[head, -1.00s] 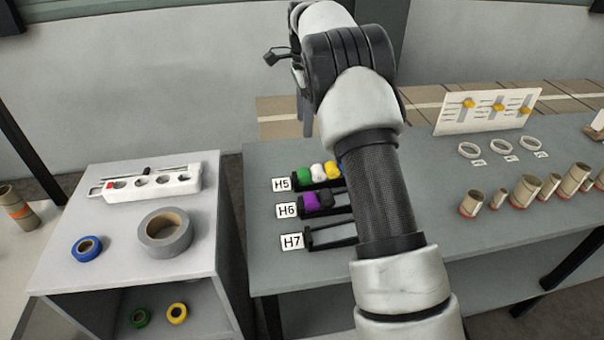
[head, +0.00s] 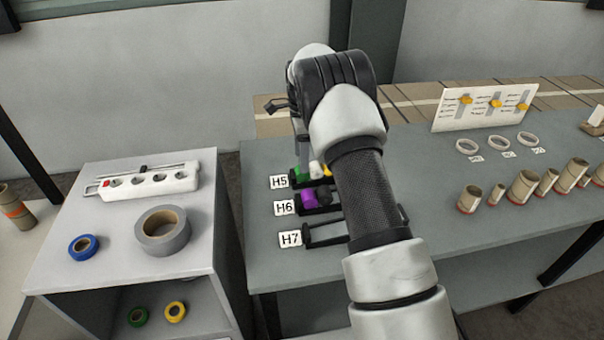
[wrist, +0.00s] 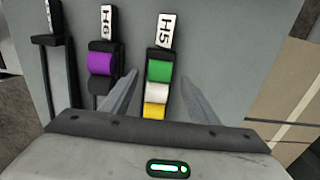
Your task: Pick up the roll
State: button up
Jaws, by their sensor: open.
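The task does not say which roll. In the wrist view, a rack labelled H5 holds a green roll (wrist: 160,71), a white roll (wrist: 157,93) and a yellow roll (wrist: 153,112) in a row. My gripper (wrist: 159,77) is open, with one finger on each side of this row and nothing visibly gripped. The H6 rack beside it holds a purple roll (wrist: 102,64) and a black roll (wrist: 101,85). The H7 rack (head: 325,233) looks empty. In the head view my arm hides part of the racks and most of my gripper.
A grey stand at left holds a large grey tape roll (head: 163,231), a blue tape roll (head: 83,246) and a power strip (head: 150,181). Green and yellow tape rolls lie on its lower shelf. Several cardboard cores (head: 523,185) stand on the workbench (head: 420,235) at right.

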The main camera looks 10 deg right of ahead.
notch_tip(320, 180, down, 4)
jog(key=shift+f, duration=0.1)
jog(key=c, duration=1.1)
jog(key=shift+c, duration=0.2)
